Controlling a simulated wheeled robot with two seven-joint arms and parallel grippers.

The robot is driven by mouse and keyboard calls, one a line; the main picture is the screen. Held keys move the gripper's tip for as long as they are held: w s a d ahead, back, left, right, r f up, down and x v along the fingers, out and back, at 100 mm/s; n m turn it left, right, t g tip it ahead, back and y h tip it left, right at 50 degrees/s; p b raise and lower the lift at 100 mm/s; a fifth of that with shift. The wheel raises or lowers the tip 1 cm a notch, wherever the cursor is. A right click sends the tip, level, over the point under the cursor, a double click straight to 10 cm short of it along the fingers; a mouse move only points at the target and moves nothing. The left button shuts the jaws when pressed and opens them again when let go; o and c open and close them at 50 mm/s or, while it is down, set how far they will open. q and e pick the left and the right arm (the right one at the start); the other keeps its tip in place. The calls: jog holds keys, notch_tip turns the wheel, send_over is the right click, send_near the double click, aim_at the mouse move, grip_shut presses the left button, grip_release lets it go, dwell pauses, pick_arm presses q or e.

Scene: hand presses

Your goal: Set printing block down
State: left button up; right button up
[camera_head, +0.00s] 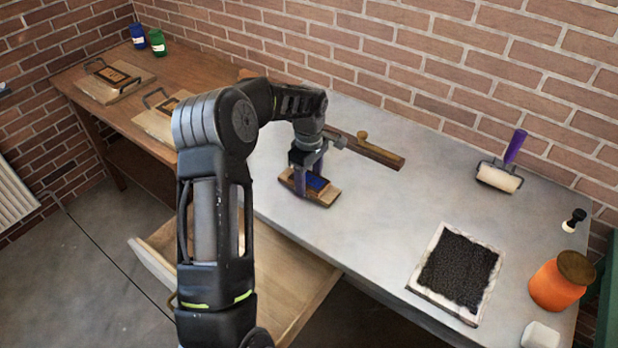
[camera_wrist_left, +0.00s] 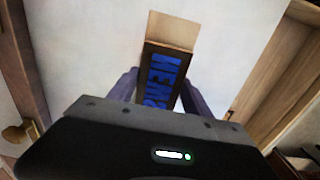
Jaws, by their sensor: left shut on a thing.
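The printing block (camera_head: 325,197) is a small wooden piece with blue raised lettering on a dark face. In the left wrist view the block (camera_wrist_left: 172,30) sits between my fingers, its lettering facing the camera and its bare wooden end sticking out past them. My left gripper (camera_head: 307,172) is shut on it, and in the wrist view the gripper (camera_wrist_left: 160,90) has one purplish finger on each side. The block is over the grey tabletop (camera_head: 370,215), low and close to the surface; I cannot tell whether it touches. My right gripper is not in view.
A wooden bar with a knob (camera_head: 372,151) lies just behind the block. An open drawer (camera_head: 300,290) juts out in front. To the right are a black inked pad (camera_head: 460,270), a roller (camera_head: 499,177) and an orange jar (camera_head: 556,284). The tabletop between is clear.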

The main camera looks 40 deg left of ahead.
aim_at(309, 178)
pick_arm(q)
jog(key=shift+f, duration=0.2)
jog(key=o, duration=1.6)
jog(key=shift+r, duration=0.1)
notch_tip(309, 178, up, 12)
jog(key=shift+r+b, duration=0.15)
jog(key=shift+b, duration=0.65)
